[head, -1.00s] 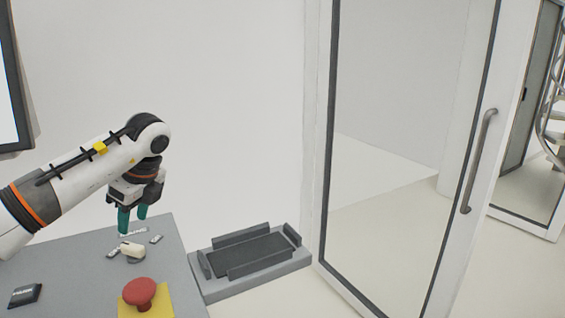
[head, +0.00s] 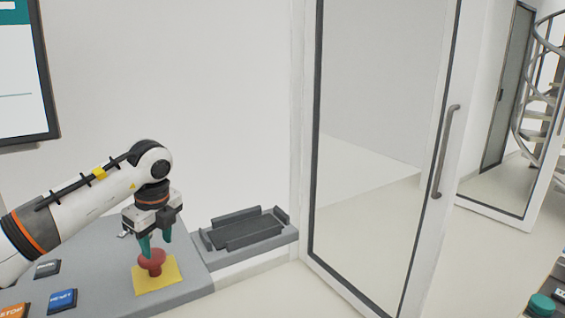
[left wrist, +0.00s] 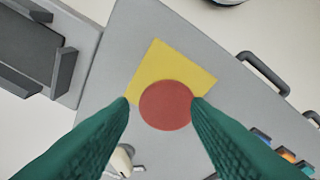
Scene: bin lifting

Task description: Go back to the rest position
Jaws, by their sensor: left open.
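My left gripper (head: 156,244) is open, with teal fingers pointing down at the red mushroom button (head: 152,264) on its yellow plate (head: 172,281). In the left wrist view, the two fingertips (left wrist: 160,100) appear on either side of the round red button top (left wrist: 166,106), and nothing is held between them. Whether they touch the button I cannot tell. My right gripper is not in view.
The button sits on a grey console (head: 100,250) with a blue button (head: 62,300) and an orange one (head: 14,312) in front. A grey cradle (head: 250,232) stands beyond its right side. A glass door (head: 375,150) stands right; a screen (head: 24,75) hangs upper left.

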